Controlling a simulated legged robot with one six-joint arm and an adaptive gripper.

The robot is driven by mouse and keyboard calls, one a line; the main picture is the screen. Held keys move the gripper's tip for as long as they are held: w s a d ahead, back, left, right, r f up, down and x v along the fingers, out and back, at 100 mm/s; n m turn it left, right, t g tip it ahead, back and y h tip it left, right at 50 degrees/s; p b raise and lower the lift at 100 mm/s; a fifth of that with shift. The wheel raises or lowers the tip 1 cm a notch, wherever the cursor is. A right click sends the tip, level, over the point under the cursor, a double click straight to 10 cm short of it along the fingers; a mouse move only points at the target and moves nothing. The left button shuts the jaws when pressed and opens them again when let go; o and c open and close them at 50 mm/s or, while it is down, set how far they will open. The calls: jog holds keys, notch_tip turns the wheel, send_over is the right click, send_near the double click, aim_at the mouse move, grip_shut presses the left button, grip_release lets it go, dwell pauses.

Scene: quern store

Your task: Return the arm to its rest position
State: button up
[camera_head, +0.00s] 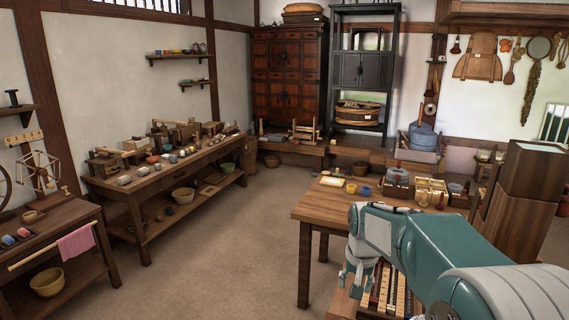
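My arm comes in from the lower right corner, teal and light grey, and reaches toward the near table. My gripper (352,278) hangs down at the arm's end, just off the table's front edge, at the lower middle of the view. It is small and partly overlapped by the arm. I see nothing clearly held in it, and I cannot tell whether its fingers are open or shut.
The wooden table (325,207) beside my arm bears a yellow cup (351,188), a blue cup (366,191) and boxes. A long workbench (150,190) stands left. The floor (240,240) between is clear.

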jog(key=s+r+n+t, duration=0.1)
jog(key=s+r, duration=0.3)
jog(key=s, duration=0.3)
jog(key=s+r+t, duration=0.1)
jog(key=s+r, duration=0.2)
jog(key=s, duration=0.3)
jog(key=s+a+n+t, duration=0.1)
jog(key=s+n, duration=0.1)
jog(key=s, duration=1.2)
jog(key=shift+f+t, duration=0.4)
jog(key=shift+f, duration=0.05)
